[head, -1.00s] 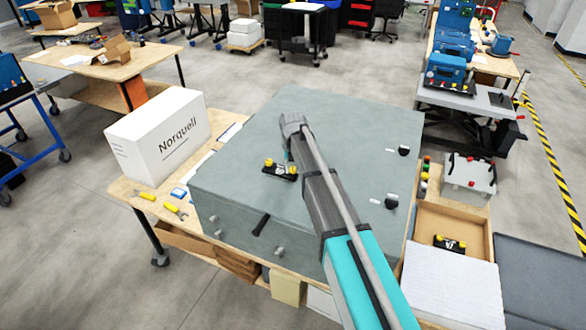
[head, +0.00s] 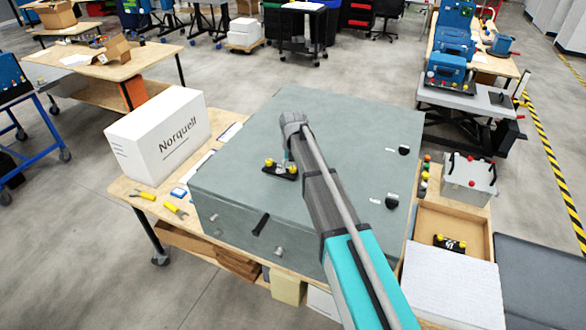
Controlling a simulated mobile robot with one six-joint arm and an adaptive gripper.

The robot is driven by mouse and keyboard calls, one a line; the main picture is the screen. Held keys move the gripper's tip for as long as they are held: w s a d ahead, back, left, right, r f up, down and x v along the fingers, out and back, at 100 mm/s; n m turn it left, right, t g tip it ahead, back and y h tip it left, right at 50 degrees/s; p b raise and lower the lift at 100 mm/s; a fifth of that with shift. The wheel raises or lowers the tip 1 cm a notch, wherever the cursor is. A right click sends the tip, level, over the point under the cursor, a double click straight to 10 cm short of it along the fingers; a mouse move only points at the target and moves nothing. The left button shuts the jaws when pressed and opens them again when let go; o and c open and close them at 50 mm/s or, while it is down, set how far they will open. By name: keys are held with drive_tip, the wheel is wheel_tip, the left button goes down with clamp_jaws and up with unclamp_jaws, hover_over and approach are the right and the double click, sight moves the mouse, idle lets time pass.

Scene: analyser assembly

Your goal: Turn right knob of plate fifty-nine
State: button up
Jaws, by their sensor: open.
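A similar plate (head: 449,244) with yellow knobs lies in a wooden tray.
A white Norquell box (head: 160,138) and yellow-handled tools (head: 172,208) are at the left on the table. A grey box (head: 468,178) stands at the right. The cabinet's back top is clear.

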sight(293, 167)
drive_tip(key=shift+r, duration=0.15)
drive_tip(key=m+p, duration=0.1)
drive_tip(key=m, duration=0.1)
drive_tip(key=r+m, duration=0.1)
drive_tip(key=m, duration=0.1)
drive_tip(key=shift+r+m+p, duration=0.2)
drive_tip(key=shift+m+p, duration=0.15)
drive_tip(key=shift+m, duration=0.05)
drive_tip(key=m, duration=0.2)
drive_tip(key=r+m+p, duration=0.1)
drive_tip(key=m, duration=0.2)
drive_tip(key=shift+r+m+p, duration=0.4)
drive_tip(key=m, duration=0.1)
drive_tip(key=r+m+p, duration=0.1)
drive_tip(key=m, duration=0.3)
drive_tip(key=shift+r+p, duration=0.3)
drive_tip(key=shift+r, duration=0.05)
wheel_tip(293, 167, up, 2)
drive_tip(key=m+p, duration=0.2)
drive_tip(key=m, duration=0.6)
drive_tip(key=r+m+p, duration=0.1)
drive_tip(key=m, duration=0.3)
drive_tip(key=shift+r+p, duration=0.3)
drive_tip(key=shift+p, duration=0.05)
wheel_tip(293, 167, up, 5)
drive_tip(key=m+p, duration=0.5)
drive_tip(key=m, duration=1.3)
drive_tip(key=shift+r+m, duration=0.15)
drive_tip(key=shift+m, duration=0.25)
